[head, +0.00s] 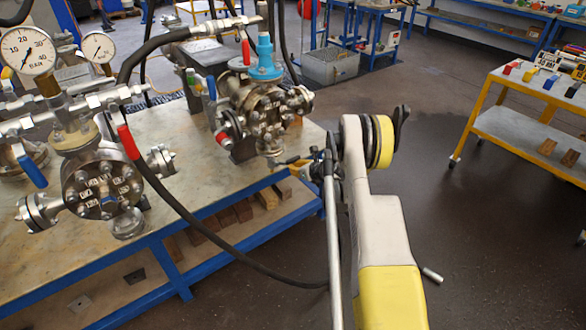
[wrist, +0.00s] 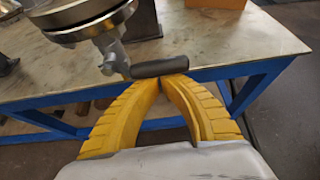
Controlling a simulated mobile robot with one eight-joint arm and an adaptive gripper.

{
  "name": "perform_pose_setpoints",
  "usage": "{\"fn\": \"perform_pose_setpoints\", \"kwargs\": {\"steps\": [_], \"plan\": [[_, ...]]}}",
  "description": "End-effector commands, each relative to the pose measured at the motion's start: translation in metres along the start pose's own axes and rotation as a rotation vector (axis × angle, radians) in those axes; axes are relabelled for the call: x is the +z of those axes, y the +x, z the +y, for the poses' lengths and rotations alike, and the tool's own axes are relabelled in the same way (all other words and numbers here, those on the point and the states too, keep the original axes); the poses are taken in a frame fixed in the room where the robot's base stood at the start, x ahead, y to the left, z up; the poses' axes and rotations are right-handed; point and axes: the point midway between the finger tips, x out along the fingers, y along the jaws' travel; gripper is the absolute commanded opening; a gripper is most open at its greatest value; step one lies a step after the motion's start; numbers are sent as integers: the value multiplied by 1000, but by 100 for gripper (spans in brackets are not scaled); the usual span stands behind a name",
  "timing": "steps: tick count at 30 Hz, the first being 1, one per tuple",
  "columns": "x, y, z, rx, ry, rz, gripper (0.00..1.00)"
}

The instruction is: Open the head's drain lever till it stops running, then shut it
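The drain lever (wrist: 160,67) has a black grip and a metal stem below a round steel flange (wrist: 90,20) in the wrist view. My gripper (wrist: 162,82) has its yellow fingers closed together at the tips, right by the underside of the black grip. The grip hides the very ends, so contact is unclear; nothing shows clamped between the fingers. In the head view my gripper (head: 297,165) is at the bench's right edge, beside the base of the flanged vessel (head: 268,105) with the blue top fitting (head: 264,58). The lever is not clear there. No running liquid is visible.
Another flanged vessel (head: 103,187) with gauges (head: 27,51) stands left on the blue-framed bench (head: 165,215). A black hose (head: 215,255) hangs in front of the bench towards my arm. A yellow cart (head: 530,130) stands right.

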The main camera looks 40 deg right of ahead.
Motion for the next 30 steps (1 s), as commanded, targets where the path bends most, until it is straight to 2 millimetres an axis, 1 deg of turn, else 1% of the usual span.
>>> {"fn": "perform_pose_setpoints", "kwargs": {"steps": [1, 8, 11, 14, 17, 18, 19, 21, 24, 27, 30], "plan": [[5, -2, -1, -7, -5, -7, 0], [7, -1, -1, -7, -1, -11, 0], [4, 1, -2, -7, -1, -11, 0], [-6, 7, -3, -5, -1, -9, 0], [-25, 18, -4, -2, -4, -5, 0], [-33, 22, -5, 0, -5, -3, 0], [-34, 17, -6, -1, -5, -2, 0], [-29, -7, -6, -1, -3, -1, 0], [-30, -32, -6, -1, -5, 0, 0], [-31, -51, -5, 0, -6, 0, 0], [-32, -66, -6, 0, -5, 0, 0]]}}
